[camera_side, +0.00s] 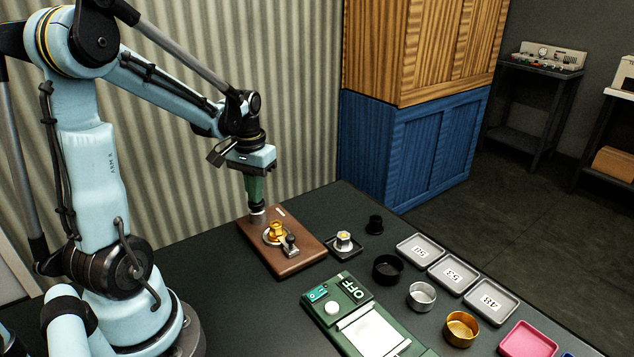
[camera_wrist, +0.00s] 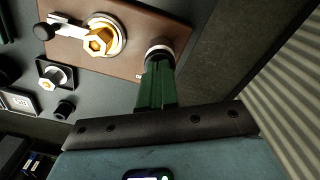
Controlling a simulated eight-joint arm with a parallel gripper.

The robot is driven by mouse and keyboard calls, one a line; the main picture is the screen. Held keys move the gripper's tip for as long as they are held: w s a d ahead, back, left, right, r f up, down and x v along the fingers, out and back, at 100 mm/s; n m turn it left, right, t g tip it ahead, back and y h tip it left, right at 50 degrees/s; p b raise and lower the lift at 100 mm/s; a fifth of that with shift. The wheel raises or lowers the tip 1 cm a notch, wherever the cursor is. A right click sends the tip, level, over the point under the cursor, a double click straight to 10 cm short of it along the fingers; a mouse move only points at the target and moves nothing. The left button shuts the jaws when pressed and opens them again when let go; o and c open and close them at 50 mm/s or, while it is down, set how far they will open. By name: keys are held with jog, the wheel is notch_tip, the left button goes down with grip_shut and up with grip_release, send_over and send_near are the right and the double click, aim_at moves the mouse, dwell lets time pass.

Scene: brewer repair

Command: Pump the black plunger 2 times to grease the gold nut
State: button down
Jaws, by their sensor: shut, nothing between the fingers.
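The gold nut (camera_side: 276,230) sits in a round pale seat on the brown board (camera_side: 290,262). It also shows in the wrist view (camera_wrist: 98,40). A lever with a black ball knob (camera_side: 290,240) lies beside the nut. The plunger, a short post with a metal collar (camera_side: 257,219), stands at the board's back left corner. In the wrist view, the post (camera_wrist: 160,50) shows a pale ring and a dark top. My gripper (camera_side: 257,205) is shut and empty, pointing down right over the post. Its green fingers hide part of the top, and I cannot tell whether they touch it.
A small tray with a capped knob (camera_side: 343,240) and a black knob (camera_side: 375,224) stand right of the board. A green device marked OFF (camera_side: 349,290), black, silver and gold rings, numbered grey trays (camera_side: 452,275) and a pink tray (camera_side: 528,341) fill the front right.

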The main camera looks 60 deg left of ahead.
jog(key=shift+r, duration=2.7)
notch_tip(320, 180, up, 6)
jog(key=shift+f, duration=0.1)
jog(key=shift+f, duration=4.15)
